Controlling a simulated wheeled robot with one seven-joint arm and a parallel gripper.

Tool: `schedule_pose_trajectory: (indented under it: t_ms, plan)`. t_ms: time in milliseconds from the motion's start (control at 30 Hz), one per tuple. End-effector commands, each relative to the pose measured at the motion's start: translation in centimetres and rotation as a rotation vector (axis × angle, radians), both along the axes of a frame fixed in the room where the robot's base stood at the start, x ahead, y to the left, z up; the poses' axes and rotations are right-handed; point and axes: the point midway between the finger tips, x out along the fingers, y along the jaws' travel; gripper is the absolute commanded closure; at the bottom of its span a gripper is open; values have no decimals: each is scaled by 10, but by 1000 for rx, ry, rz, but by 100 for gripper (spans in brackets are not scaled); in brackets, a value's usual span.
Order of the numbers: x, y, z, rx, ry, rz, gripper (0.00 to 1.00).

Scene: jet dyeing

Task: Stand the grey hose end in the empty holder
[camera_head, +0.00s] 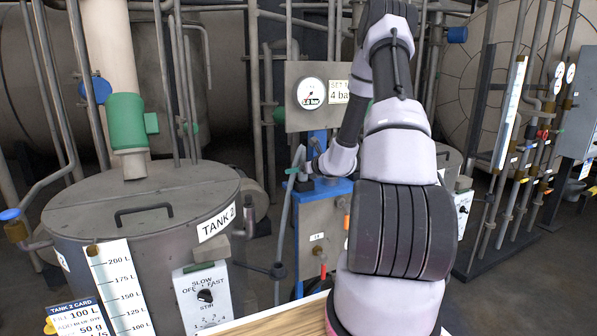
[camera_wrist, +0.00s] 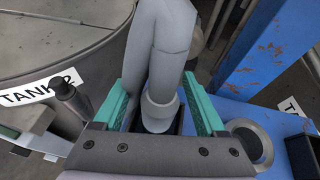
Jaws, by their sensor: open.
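The grey hose end (camera_wrist: 160,108) stands between the teal fingers of my gripper (camera_wrist: 156,112) in the wrist view. The jaws are open, with a finger on either side of it; contact cannot be told. Its lower tip is hidden behind the gripper body, over a dark area, so what it rests in cannot be seen. A grey ring-shaped holder (camera_wrist: 266,151) with an open, empty-looking mouth is on the blue top, right of my gripper. In the head view the grey hose (camera_head: 285,220) hangs beside the blue stand, and my gripper (camera_head: 304,185) is at its top left corner.
The blue stand (camera_head: 340,187) has a blue upright (camera_wrist: 255,50) close on the right. A black square-edged part (camera_wrist: 303,155) lies beyond the ring.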

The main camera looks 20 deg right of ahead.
Motion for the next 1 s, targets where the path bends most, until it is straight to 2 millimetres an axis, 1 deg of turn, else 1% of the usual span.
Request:
schedule_pose_trajectory:
  t_ms: [67,167,400,500,600,733,767,867,967,1000]
  plan:
    - [-7,-2,4,-1,0,-1,26]
    - [-22,-6,11,-1,-1,-3,26]
    - [-69,-18,30,-2,-1,-3,26]
    - [-86,-21,37,-1,-1,-3,26]
    - [-98,-24,42,-2,0,-1,26]
    - [-106,-23,48,-4,-3,7,26]
    - [-107,-20,51,-11,-7,20,26]
    - [-108,5,74,-66,-32,123,26]
    - [-117,52,113,-180,-74,319,26]
    - [-125,75,129,-239,-93,415,26]
